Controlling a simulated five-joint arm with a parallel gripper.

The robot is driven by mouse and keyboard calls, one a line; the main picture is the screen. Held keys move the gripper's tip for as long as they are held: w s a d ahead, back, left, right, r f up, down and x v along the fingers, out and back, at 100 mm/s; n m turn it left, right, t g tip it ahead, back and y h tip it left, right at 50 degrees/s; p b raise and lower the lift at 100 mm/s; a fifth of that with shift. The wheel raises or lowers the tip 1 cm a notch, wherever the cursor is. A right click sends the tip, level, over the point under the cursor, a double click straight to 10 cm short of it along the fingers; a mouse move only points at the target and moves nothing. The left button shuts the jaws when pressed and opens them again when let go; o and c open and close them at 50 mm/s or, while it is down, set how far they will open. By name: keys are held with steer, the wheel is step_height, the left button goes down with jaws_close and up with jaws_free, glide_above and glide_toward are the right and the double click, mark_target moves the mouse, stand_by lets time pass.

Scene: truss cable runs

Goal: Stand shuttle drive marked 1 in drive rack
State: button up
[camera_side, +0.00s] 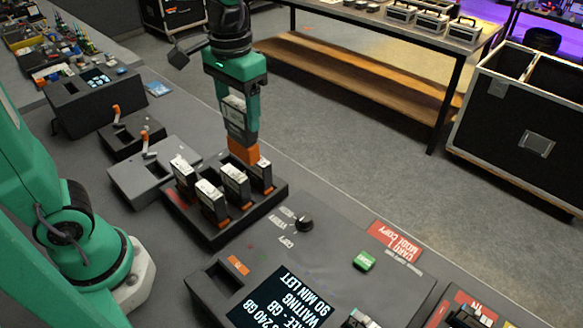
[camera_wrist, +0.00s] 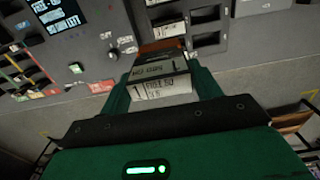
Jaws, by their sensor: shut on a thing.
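My gripper (camera_side: 241,138) is shut on a shuttle drive (camera_side: 236,112), a dark block with pale labels. The drive hangs upright over the back edge of the black drive rack (camera_side: 248,213). I cannot tell whether its lower end is clear of the rack or touching it. Several other drives with pale tops stand in the rack, and one (camera_side: 262,173) is close beside the orange part.
A grey console (camera_side: 330,262) with a screen, knob and green button lies in front of the rack. A grey box (camera_side: 150,172) and a dark box with orange levers (camera_side: 130,135) stand to the left.

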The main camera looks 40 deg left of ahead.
steer(key=w+a, duration=0.5)
steer(key=a, duration=0.7)
step_height(320, 180, down, 6)
steer(key=shift+a, duration=0.2)
steer(key=shift+f, duration=0.25)
steer(key=shift+f, duration=2.95)
steer(key=shift+f, duration=1.7)
stand_by(1.4)
